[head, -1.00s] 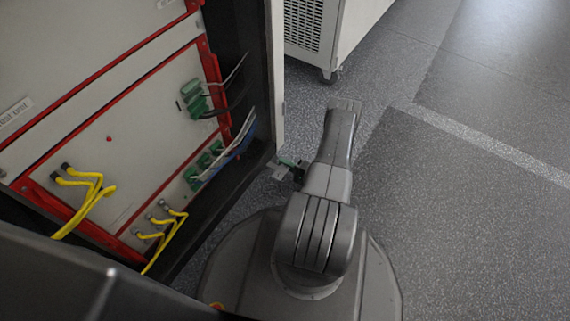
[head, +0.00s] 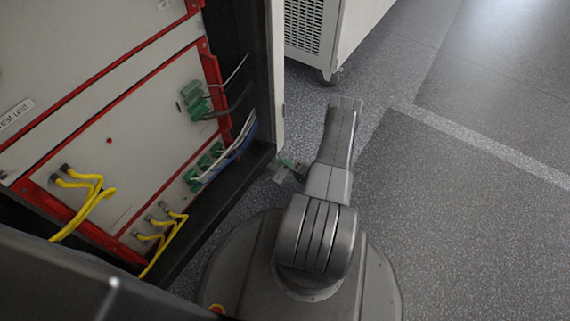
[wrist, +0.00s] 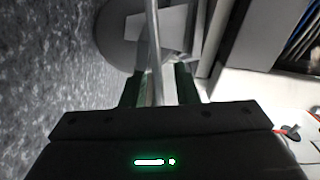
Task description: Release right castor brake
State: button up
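The battery cycler cabinet (head: 110,140) fills the left of the head view, its dark lower frame edge near my gripper. My gripper (head: 287,167) is low beside the cabinet's lower right corner, partly behind my arm; only a small green and grey part shows. In the wrist view my gripper (wrist: 158,82) has two green fingers standing apart. A thin grey bar (wrist: 153,50) runs between them in the picture; I cannot tell whether they touch it. The right castor and its brake lever cannot be made out clearly.
Yellow cables (head: 80,195) and green connectors (head: 196,100) with loose wires stick out of the cabinet front. A white vented unit (head: 335,35) on a castor (head: 327,76) stands behind. The speckled floor (head: 470,230) at right is clear.

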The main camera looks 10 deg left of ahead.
jog(key=p+v, duration=0.2)
jog(key=v, duration=1.1)
jog(key=shift+s+d, duration=0.1)
jog(key=shift+d, duration=0.3)
dwell(0.4)
jog(key=shift+b+x, duration=1)
jog(key=shift+x, duration=5.9)
jog(key=p+v, duration=0.2)
jog(key=v, duration=1.1)
jog(key=shift+s+d, duration=0.1)
jog(key=shift+d, duration=0.2)
jog(key=b+x, duration=0.2)
jog(key=x, duration=1.1)
jog(key=shift+a, duration=0.35)
jog(key=shift+f+m, duration=0.25)
jog(key=shift+m, duration=0.65)
jog(key=shift+f+m, duration=0.25)
jog(key=shift+m, duration=0.65)
